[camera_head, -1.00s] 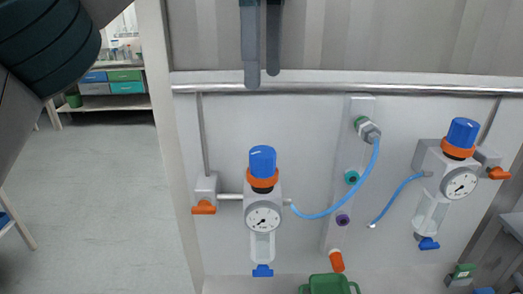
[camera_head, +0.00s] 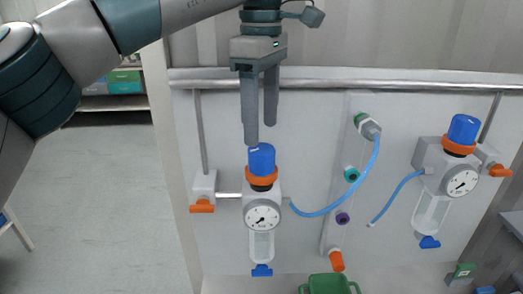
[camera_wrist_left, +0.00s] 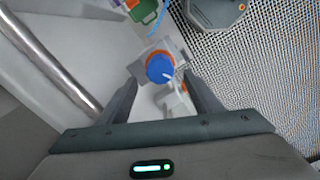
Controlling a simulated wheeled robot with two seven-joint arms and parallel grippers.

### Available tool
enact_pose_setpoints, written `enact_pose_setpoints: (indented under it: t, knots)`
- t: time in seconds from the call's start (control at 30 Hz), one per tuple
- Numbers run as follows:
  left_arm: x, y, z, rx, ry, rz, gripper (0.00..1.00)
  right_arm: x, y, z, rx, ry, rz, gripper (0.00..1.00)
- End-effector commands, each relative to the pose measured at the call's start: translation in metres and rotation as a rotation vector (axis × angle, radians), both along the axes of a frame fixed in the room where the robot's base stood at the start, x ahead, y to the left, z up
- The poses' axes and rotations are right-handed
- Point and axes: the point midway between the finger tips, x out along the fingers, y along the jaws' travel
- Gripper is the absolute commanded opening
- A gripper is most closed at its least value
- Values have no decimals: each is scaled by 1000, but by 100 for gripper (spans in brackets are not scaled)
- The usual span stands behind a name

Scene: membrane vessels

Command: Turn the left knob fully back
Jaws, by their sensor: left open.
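The left knob (camera_head: 262,160) is a blue cap with a white mark, above an orange ring on the left regulator, which has a round gauge (camera_head: 262,215) below. My left gripper (camera_head: 260,135) points down, with its fingertips just above the knob in the head view. The near finger overlaps the knob's top edge. In the left wrist view, the blue knob (camera_wrist_left: 160,68) lies between and beyond the two open fingers (camera_wrist_left: 164,85); nothing is held. I cannot tell whether the fingers touch the knob. My right gripper is not in view.
A metal rail (camera_head: 400,88) runs across the panel behind my left gripper. An orange-handled valve (camera_head: 202,207) is left of the regulator, and a blue hose (camera_head: 345,200) leaves it on the right. A second regulator with a blue knob (camera_head: 464,129) is at the right. A green container (camera_head: 328,284) stands below.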

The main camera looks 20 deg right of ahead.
Motion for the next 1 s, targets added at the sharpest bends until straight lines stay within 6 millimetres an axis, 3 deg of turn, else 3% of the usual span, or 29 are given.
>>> enact_pose_setpoints:
  t: [0.2, 0.4, 0.83, 0.87, 1.0]
  knots:
    - [0, 1, -37, 1, 1, -2, 59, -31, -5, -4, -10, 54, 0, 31]
    - [0, 1, -59, -1, 1, 0, 59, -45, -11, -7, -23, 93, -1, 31]
    - [0, 0, -68, 0, 0, 0, 59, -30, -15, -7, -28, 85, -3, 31]
    - [0, 0, -68, 0, 0, 0, 56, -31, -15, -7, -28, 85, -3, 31]
    - [0, 0, -67, 0, 0, 0, 23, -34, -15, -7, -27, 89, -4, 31]
